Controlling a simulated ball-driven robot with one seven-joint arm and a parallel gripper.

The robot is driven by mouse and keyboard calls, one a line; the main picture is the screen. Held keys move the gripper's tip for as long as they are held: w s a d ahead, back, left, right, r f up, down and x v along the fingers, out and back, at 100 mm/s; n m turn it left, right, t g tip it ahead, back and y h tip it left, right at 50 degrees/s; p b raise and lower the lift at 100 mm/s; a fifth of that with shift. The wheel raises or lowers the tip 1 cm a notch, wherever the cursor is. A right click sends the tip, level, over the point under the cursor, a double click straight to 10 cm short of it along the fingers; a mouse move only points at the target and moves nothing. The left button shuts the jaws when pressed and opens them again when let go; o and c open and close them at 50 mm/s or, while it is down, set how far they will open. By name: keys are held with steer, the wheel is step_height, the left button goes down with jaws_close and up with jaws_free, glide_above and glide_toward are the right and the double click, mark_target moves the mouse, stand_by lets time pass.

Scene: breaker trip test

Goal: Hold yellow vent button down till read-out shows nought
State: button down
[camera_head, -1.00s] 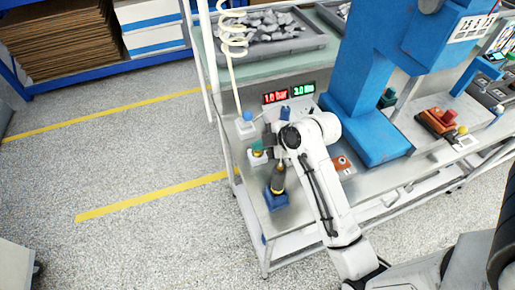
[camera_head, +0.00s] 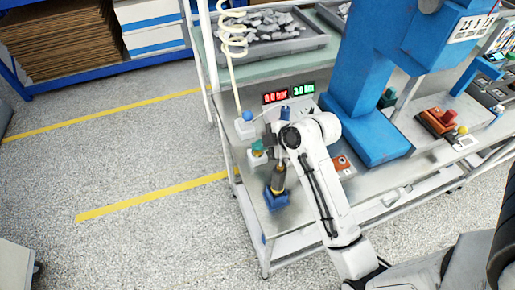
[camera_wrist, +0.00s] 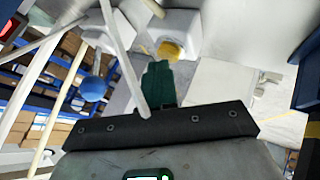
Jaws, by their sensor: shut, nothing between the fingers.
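The yellow vent button (camera_wrist: 172,50) sits on a white box (camera_head: 258,160) at the left of the bench, and only part of it shows. My gripper (camera_wrist: 158,68) has green fingertips, shut together with nothing between them. In the head view the fingertips (camera_head: 257,145) are right at the top of the button; I cannot see the exact contact. The red read-out (camera_head: 275,97) shows 0.0 bar. The green read-out (camera_head: 304,88) beside it shows 3.0.
A blue button (camera_head: 247,116) on another white box stands behind. A black and yellow tool (camera_head: 278,180) stands in a blue holder (camera_head: 275,199) in front. A coiled cream hose (camera_head: 232,40) hangs at the left post. A blue press (camera_head: 365,100) stands to the right.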

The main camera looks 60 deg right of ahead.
mark_target(260, 152)
steer(key=shift+r, duration=0.1)
steer(key=shift+r+p, duration=0.85)
steer(key=shift+p, duration=0.1)
steer(key=shift+r, duration=0.1)
step_height(260, 152, up, 5)
steer(key=p, duration=0.4)
stand_by(0.4)
